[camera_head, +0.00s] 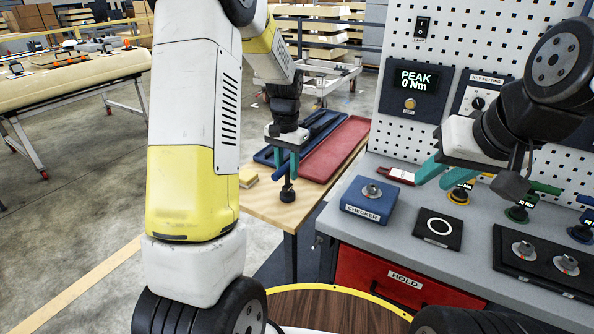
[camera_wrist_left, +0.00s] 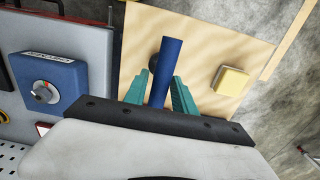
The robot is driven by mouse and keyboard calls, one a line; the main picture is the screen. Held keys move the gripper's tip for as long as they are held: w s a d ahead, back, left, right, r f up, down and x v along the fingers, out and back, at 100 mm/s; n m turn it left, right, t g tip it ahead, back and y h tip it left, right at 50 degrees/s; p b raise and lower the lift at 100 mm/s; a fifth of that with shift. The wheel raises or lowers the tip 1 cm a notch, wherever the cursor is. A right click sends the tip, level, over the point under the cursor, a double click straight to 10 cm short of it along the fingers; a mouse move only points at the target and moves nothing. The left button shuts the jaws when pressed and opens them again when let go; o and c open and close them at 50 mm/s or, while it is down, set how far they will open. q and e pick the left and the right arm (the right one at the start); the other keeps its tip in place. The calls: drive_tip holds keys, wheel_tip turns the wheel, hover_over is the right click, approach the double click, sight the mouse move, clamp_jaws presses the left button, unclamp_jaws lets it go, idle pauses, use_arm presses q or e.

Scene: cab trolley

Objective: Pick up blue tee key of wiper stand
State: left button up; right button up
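A blue tee key (camera_head: 284,166) with a blue crossbar and a dark round lower end is at my left gripper (camera_head: 287,168), above the wooden table's front part. In the left wrist view its blue bar (camera_wrist_left: 167,70) runs between the teal fingers of the left gripper (camera_wrist_left: 161,84), which close on it from both sides. I cannot tell whether the dark end touches the table. Another blue-handled key (camera_head: 584,212) stands at the right edge of the bench, partly cut off. My right gripper (camera_head: 436,175) is open and empty above the grey bench.
The wooden table (camera_head: 262,205) carries a blue tray (camera_head: 318,135), a red tray (camera_head: 337,150) and a yellow block (camera_head: 248,178). The grey bench holds a blue checker box (camera_head: 370,198), a black ring pad (camera_head: 438,228) and a green-handled key (camera_head: 520,208). A pegboard (camera_head: 440,42) rises behind.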

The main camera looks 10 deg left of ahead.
use_arm(q)
clamp_jaws()
idle(1.2)
